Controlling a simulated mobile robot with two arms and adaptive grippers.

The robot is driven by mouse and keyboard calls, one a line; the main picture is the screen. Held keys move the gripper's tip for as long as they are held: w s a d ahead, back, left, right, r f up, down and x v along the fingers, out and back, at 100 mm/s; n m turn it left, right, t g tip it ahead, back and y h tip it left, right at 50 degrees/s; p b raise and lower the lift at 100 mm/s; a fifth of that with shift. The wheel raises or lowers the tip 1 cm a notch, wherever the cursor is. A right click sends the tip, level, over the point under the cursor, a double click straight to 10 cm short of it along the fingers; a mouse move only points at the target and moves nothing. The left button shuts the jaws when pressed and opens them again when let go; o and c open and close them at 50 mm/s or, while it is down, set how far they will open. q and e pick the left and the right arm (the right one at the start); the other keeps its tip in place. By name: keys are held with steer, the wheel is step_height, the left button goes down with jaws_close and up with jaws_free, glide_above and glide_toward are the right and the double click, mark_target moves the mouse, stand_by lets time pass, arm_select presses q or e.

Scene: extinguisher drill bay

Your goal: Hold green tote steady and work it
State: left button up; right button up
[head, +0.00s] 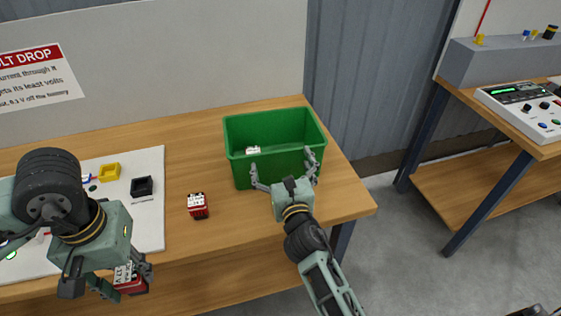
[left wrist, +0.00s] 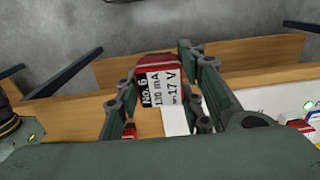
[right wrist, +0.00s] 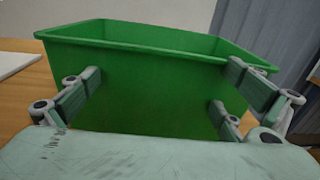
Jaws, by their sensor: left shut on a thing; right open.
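The green tote (head: 275,168) stands upright on the wooden table, with a small white-topped item (head: 253,150) inside it. It fills the right wrist view (right wrist: 150,85). My right gripper (head: 284,165) is open at the tote's front wall, its fingers spread apart along it; I cannot tell whether they touch it. My left gripper (head: 121,280) is shut on a red and white labelled block (head: 130,278) at the table's front edge.
Another red and white block (head: 198,206) stands on the table (head: 232,221) left of the tote. A white board (head: 150,215) with a yellow holder (head: 110,171) and a black holder (head: 142,187) lies further left. A second bench with a control panel (head: 525,108) is at right.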

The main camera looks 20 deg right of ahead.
jaws_close()
stand_by(1.1)
steer(key=c, duration=2.5)
jaws_free()
steer(key=o, duration=2.5)
arm_select(q)
steer(key=shift+f+b, duration=0.95)
arm_select(e)
steer(key=s, duration=1.2)
steer(key=shift+a, duration=0.15)
